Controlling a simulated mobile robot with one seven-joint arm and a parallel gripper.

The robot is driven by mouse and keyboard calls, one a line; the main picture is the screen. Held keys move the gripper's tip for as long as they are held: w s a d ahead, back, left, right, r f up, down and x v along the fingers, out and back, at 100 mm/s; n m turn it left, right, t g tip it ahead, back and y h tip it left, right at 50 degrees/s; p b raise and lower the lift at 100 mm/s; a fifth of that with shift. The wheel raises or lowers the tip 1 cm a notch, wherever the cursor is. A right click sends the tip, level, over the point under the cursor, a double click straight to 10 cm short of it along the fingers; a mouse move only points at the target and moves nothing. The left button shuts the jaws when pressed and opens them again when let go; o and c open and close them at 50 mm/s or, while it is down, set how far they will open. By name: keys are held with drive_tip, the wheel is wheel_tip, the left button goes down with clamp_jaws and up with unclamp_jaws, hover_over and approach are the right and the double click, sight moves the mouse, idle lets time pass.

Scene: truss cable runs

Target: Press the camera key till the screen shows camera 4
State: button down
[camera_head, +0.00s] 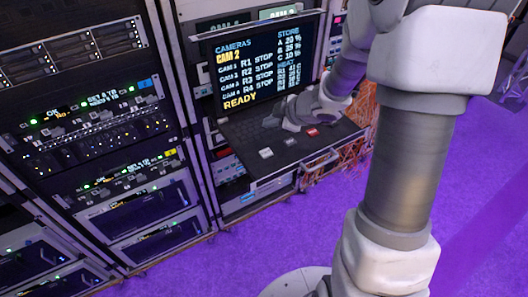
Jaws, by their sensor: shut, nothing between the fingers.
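The screen (262,68) stands in the rack and reads "CAMERAS" with "CAM 2" in large orange letters below. Under that it lists several cameras with "STOP" beside them, and "READY" at the bottom. A black drawer panel (240,140) juts out below the screen. It carries a pale key (265,153), a dark grey key (290,141) and a red key (313,132). My gripper (286,124) is shut and empty, over the back part of the panel. It hides some of the panel there, and I cannot tell whether it touches a key. Key labels are too small to read.
A rack with lit equipment (105,130) stands at the left. A metal handle (300,172) runs along the drawer's front edge. Orange cables (357,120) hang right of the drawer. The purple floor (265,235) in front is clear. My arm covers much of the right side.

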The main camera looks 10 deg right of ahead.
sight(269, 154)
drive_tip(key=shift+f, duration=0.1)
wheel_tip(269, 154, down, 8)
drive_tip(key=b, duration=0.8)
drive_tip(key=shift+f+b, duration=0.35)
idle(1.6)
drive_tip(key=shift+f, duration=0.4)
drive_tip(key=shift+f+b, duration=0.45)
drive_tip(key=shift+b, duration=0.05)
idle(0.5)
drive_tip(key=shift+r+p, duration=0.85)
drive_tip(key=shift+p, duration=0.15)
drive_tip(key=shift+r, duration=0.1)
